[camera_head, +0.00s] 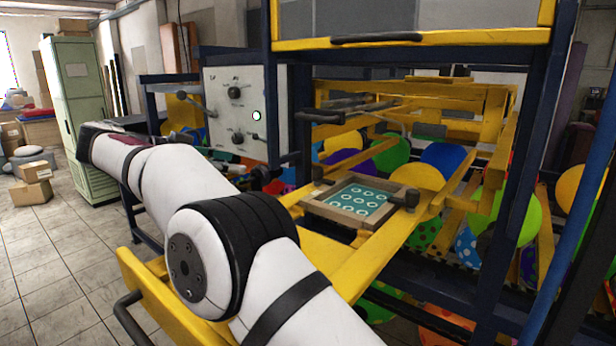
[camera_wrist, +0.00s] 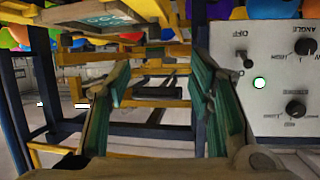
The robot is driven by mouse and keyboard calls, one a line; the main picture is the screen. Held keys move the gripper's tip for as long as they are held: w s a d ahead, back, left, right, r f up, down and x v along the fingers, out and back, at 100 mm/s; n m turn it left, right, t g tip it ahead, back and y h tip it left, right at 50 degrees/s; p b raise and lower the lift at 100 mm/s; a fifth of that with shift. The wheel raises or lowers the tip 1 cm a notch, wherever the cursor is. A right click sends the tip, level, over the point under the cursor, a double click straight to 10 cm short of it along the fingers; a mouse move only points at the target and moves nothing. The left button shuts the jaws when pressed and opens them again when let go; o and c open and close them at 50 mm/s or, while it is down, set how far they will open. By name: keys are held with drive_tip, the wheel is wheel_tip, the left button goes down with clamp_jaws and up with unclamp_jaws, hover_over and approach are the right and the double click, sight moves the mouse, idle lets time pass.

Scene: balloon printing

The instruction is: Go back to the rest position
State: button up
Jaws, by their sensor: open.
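My gripper (camera_wrist: 160,95) is open and empty in the wrist view, its two green-padded fingers apart with machine bars behind them. In the head view my white arm reaches up and left across the front of the printing machine, and I cannot make out the fingers there. The printing machine has yellow rails (camera_head: 462,95) and dark blue posts. Its grey control panel (camera_head: 236,108) with black knobs stands behind my forearm. The panel also shows upside down at the right of the wrist view (camera_wrist: 275,75), beside the right finger.
A wooden-framed green plate with rings (camera_head: 360,199) lies on the yellow rails right of my elbow. Colourful balloons (camera_head: 446,157) fill the machine's back. A pale green cabinet (camera_head: 78,95) and cardboard boxes (camera_head: 34,180) stand at the left. The tiled floor (camera_head: 60,270) there is mostly clear.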

drive_tip(key=w+d+r+n+t+y, duration=0.15)
drive_tip(key=r+t, duration=0.25)
drive_tip(key=r, duration=0.5)
drive_tip(key=w+d+r+n+t+y+p, duration=0.1)
drive_tip(key=w+d+r+t+y, duration=0.2)
drive_tip(key=r, duration=0.6)
drive_tip(key=w+d+r+n+t+y, duration=0.2)
drive_tip(key=d+r+t, duration=0.15)
drive_tip(key=r, duration=0.55)
drive_tip(key=s+d+r+n+y, duration=0.2)
drive_tip(key=s+r+n+y, duration=0.25)
drive_tip(key=n+y, duration=0.2)
drive_tip(key=s+d+f+g+h, duration=0.1)
drive_tip(key=s+d+f+g, duration=0.4)
drive_tip(key=s+d+f, duration=0.4)
drive_tip(key=s+d+f+g+h+p, duration=0.1)
drive_tip(key=s+d+f+g, duration=0.4)
drive_tip(key=s+d+f, duration=0.4)
drive_tip(key=s+d+f+g+p, duration=0.1)
drive_tip(key=s+d+f+g, duration=0.4)
drive_tip(key=s+f, duration=1.4)
drive_tip(key=s+d, duration=0.4)
drive_tip(key=s, duration=0.3)
drive_tip(key=shift+s+m+h, duration=0.3)
drive_tip(key=shift+m+h, duration=0.1)
drive_tip(key=shift+g, duration=0.25)
